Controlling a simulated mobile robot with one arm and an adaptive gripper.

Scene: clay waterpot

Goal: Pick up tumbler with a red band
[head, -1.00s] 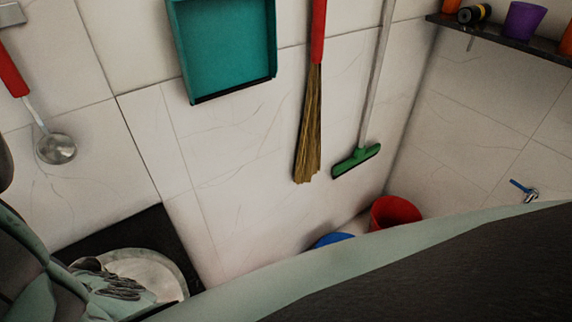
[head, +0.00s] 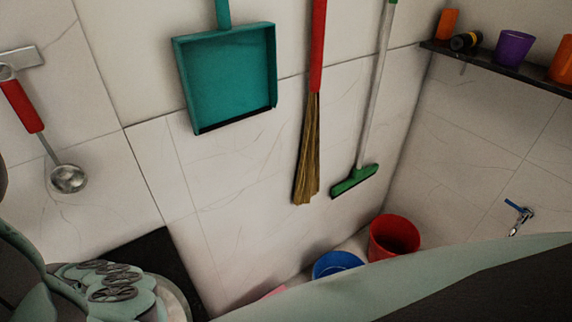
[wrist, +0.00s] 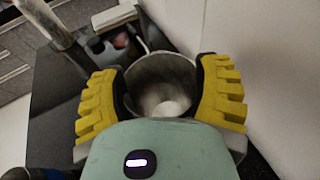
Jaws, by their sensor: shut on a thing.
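In the wrist view, my gripper (wrist: 160,78) has its two yellow-padded fingers shut on a round, open-topped grey vessel that looks like a tumbler (wrist: 158,66). One finger is on each side of it. I look down into its pale inside past the rim. Its outer side is mostly hidden, and I see no red band on it, so I cannot confirm that it is the named tumbler. In the head view I cannot make out the vessel; my arm fills the lower left and lower right.
A dark counter (head: 153,250) is at lower left in the head view. A ladle (head: 66,178), teal dustpan (head: 228,80), broom (head: 309,150) and green wiper (head: 354,180) hang on the wall. Blue (head: 337,263) and red (head: 395,238) buckets stand below. A purple cup (head: 514,47) sits on a shelf.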

